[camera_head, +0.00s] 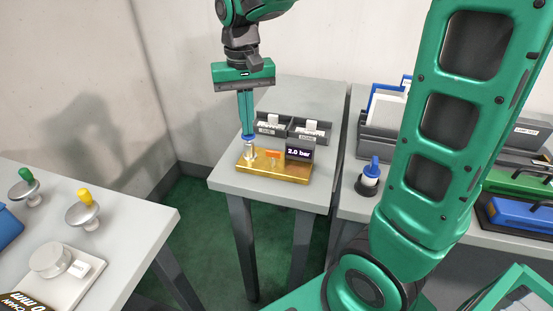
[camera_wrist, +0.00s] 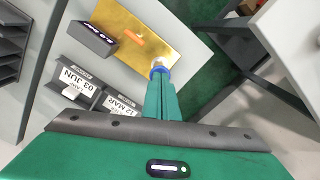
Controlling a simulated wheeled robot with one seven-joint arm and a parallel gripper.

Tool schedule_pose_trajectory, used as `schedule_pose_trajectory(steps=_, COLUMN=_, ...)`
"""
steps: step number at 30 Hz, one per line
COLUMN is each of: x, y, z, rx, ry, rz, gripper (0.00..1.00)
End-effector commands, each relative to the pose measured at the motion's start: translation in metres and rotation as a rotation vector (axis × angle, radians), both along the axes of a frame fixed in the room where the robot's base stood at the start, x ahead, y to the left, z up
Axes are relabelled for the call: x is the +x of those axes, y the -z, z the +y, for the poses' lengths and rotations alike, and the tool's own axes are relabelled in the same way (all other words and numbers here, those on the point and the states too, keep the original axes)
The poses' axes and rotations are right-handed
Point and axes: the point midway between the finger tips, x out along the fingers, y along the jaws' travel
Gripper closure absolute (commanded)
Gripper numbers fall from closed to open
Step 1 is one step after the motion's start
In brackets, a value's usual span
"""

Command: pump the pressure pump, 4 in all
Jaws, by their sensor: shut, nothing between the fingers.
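The pressure pump has a gold base (camera_head: 272,168) on the grey table in the middle of the head view. Its blue-topped plunger (camera_head: 249,141) stands at the left end of the base. A small display (camera_head: 299,150) on the base reads 2.0 bar. My gripper (camera_head: 247,132) is shut, pointing down, with its fingertips at the blue top of the plunger. In the wrist view my gripper (camera_wrist: 160,82) also meets the blue knob (camera_wrist: 159,70). The fingers hide part of the knob, and I cannot tell whether they press on it.
Grey card trays (camera_head: 292,128) stand behind the pump. Another table (camera_head: 140,222) at the left carries a green and a yellow knobbed dish. A floor gap separates the tables.

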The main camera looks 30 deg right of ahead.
Motion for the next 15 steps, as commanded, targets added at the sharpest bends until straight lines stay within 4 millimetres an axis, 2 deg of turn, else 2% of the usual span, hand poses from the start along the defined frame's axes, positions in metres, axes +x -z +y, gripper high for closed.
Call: schedule_pose_trajectory(steps=15, x=0.0, y=-0.027, z=0.0, rx=0.0, ry=0.0, rz=0.0, gripper=1.0)
